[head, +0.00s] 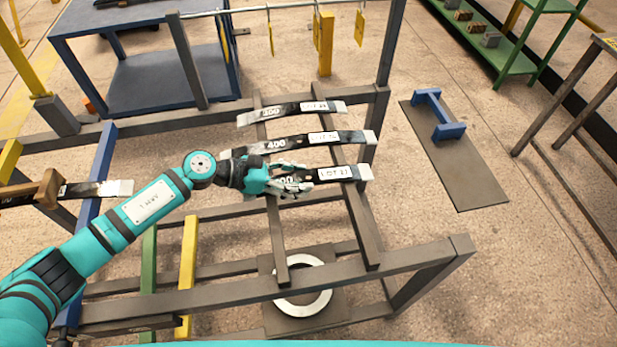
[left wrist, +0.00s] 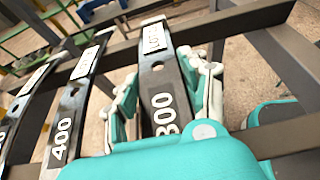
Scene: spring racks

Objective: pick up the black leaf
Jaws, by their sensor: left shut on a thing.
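Several black leaves with pale ends and white labels lie across two dark rails of the rack. My left gripper (head: 298,182) is shut on the nearest black leaf (head: 335,174), around its left part. In the left wrist view the fingers (left wrist: 165,100) stand on both sides of this leaf (left wrist: 158,75), which bears a white number that looks like 300. The fingers hide part of it in the head view. Whether it still touches the rails is not clear. The leaf marked 400 (head: 310,140) lies just beyond, and another leaf (head: 285,112) behind that. My right gripper is not in view.
The dark rack frame (head: 415,257) surrounds the rails. A pale ring (head: 323,298) lies on a plate below. Another dark leaf (head: 95,189) lies at the left. Yellow tags (head: 326,45) hang behind. A blue stand (head: 440,115) on a floor plate is at the right.

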